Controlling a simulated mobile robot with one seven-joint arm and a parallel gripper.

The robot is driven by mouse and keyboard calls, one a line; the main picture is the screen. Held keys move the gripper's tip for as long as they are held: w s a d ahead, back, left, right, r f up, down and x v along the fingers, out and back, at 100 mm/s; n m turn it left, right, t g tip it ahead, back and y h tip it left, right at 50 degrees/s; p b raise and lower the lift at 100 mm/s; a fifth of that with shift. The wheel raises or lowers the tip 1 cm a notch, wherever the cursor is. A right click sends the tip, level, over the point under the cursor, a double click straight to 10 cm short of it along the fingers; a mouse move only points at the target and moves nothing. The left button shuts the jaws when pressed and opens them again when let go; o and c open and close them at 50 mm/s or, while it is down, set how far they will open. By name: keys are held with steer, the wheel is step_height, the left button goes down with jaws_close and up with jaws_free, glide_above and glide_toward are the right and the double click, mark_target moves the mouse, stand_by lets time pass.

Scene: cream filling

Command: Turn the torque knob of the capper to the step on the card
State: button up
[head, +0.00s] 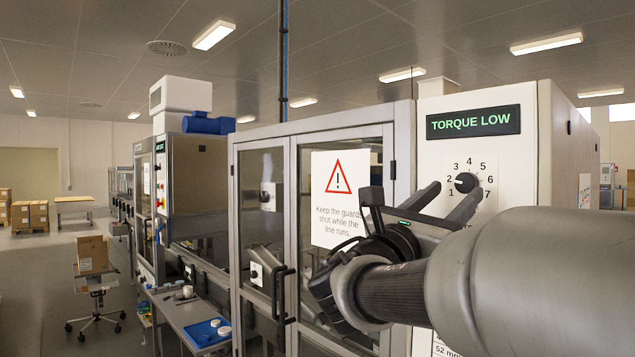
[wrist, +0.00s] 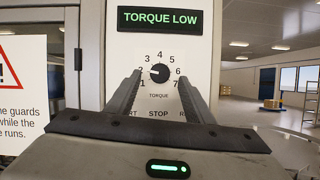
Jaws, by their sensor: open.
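The torque knob (head: 465,182) is a small black dial on the capper's white panel (wrist: 205,60), ringed by the numbers 1 to 7. It also shows in the wrist view (wrist: 160,73), its white mark pointing left at about 2. The display (head: 473,122) above reads "TORQUE LOW" in green. My gripper (head: 457,188) is open and empty. In the wrist view its fingers (wrist: 159,78) stand left and right of the knob, apart from it; I cannot tell how far they are from the panel. A card (head: 444,346) low on the panel shows "52 mm"; my arm hides the rest.
Left of the knob is a glazed guard door with a warning sign (head: 340,199) and a dark handle (head: 282,294). A small paper (head: 584,190) is on the cabinet's right side. A bench (head: 190,318) with a blue tray stands at lower left.

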mark_target(464, 185)
steer(key=shift+x, duration=2)
steer(key=c, duration=1)
steer(key=shift+f, duration=0.1)
steer(key=shift+c, duration=0.2)
steer(key=shift+m, duration=0.3)
